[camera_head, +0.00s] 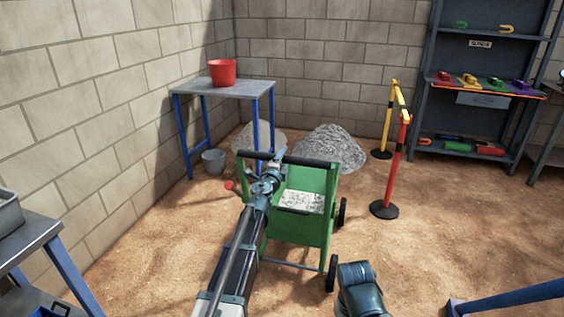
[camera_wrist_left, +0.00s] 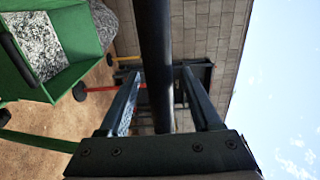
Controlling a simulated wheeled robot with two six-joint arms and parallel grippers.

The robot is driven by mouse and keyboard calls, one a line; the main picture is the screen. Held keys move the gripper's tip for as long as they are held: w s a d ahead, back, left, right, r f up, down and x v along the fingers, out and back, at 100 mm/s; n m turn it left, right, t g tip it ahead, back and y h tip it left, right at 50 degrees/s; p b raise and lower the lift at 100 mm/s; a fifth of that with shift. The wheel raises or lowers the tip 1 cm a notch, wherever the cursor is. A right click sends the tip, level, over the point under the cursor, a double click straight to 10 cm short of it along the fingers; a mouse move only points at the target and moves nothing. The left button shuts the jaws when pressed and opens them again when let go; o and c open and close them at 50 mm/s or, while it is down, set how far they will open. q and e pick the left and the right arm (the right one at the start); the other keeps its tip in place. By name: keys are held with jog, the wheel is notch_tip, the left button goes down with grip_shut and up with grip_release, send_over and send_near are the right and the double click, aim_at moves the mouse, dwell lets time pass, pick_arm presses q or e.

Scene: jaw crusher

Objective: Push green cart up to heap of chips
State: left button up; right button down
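The green cart (camera_head: 285,230) stands on the sandy floor in the middle, its tray holding grey-white chips (camera_head: 302,200). My left gripper (camera_head: 268,175) is at the left part of the handle. In the left wrist view its two fingers (camera_wrist_left: 160,98) stand apart on either side of the bar, with gaps showing. A coarse grey heap (camera_head: 332,145) lies beyond the cart, apart from it. My right gripper's fingers are not visible.
A paler heap (camera_head: 258,138) lies left of the coarse one. A blue-legged table (camera_head: 240,91) with a red bucket (camera_head: 222,72) and a grey bucket (camera_head: 213,162) stand left. A red barrier post (camera_head: 398,160) and yellow post (camera_head: 387,130) stand right. Sandy floor between cart and coarse heap looks clear.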

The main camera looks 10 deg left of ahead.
pick_arm(q)
grip_shut()
dwell(1.2)
